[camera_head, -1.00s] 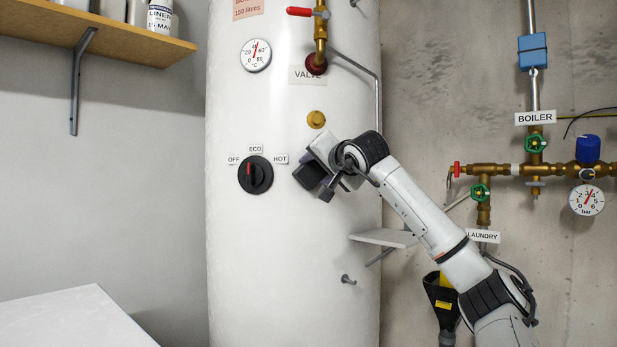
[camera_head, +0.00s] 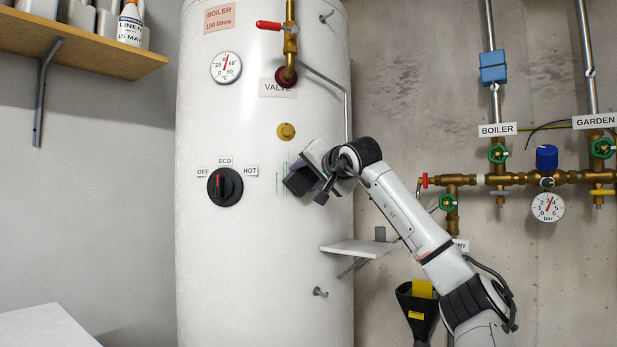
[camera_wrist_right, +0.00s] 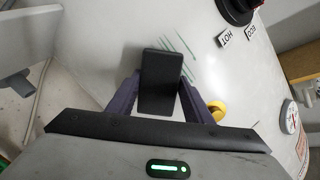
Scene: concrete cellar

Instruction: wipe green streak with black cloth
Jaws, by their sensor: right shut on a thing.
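The green streak (camera_head: 282,178) shows as several thin, near-upright lines on the white boiler (camera_head: 230,270), right of the dial and below the yellow knob. In the right wrist view the streak (camera_wrist_right: 178,48) lies just beyond the cloth. My right gripper (camera_head: 304,183) is at the boiler's front, just right of the visible lines. It is shut on the black cloth (camera_wrist_right: 160,75), which looks like a flat dark block between the fingers. Whether the cloth touches the boiler I cannot tell. Part of the streak may be hidden behind the gripper. My left gripper is not in view.
A black dial (camera_head: 225,187) and a yellow knob (camera_head: 286,131) stick out near the gripper. A small white shelf (camera_head: 350,248) is below it. Brass pipes with valves (camera_head: 500,180) run along the right wall. A white tabletop (camera_head: 45,328) is at lower left.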

